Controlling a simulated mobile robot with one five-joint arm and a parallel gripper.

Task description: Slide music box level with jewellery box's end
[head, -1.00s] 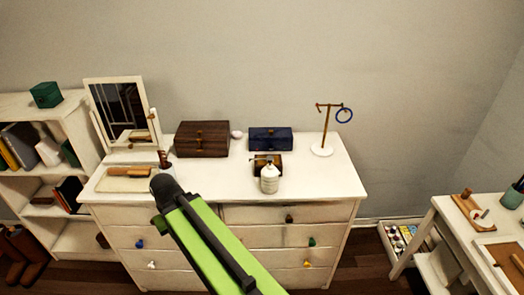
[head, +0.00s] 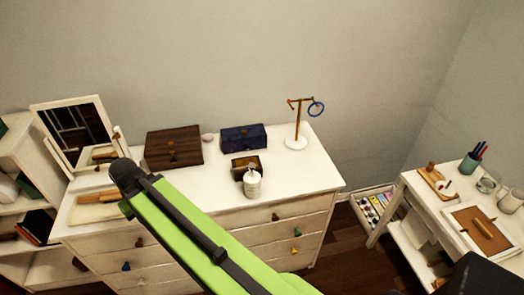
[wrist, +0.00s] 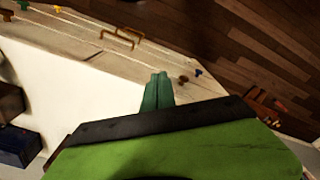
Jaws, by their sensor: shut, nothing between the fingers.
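On the white dresser top (head: 290,180) stand a dark brown wooden box (head: 174,148) at left and a navy blue box (head: 243,138) to its right, apart from it. A small brown box (head: 238,162) sits in front of the navy one, partly hidden by a white bottle (head: 253,184). I cannot tell for sure which is the music box or the jewellery box. In the wrist view, parts of the brown box (wrist: 10,102) and navy box (wrist: 16,146) show at the left edge. My gripper (wrist: 160,76) is shut and empty, apart from both; the head view does not show its fingers.
Much of the dresser's right top is clear. A white side table (head: 410,187) stands further right.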

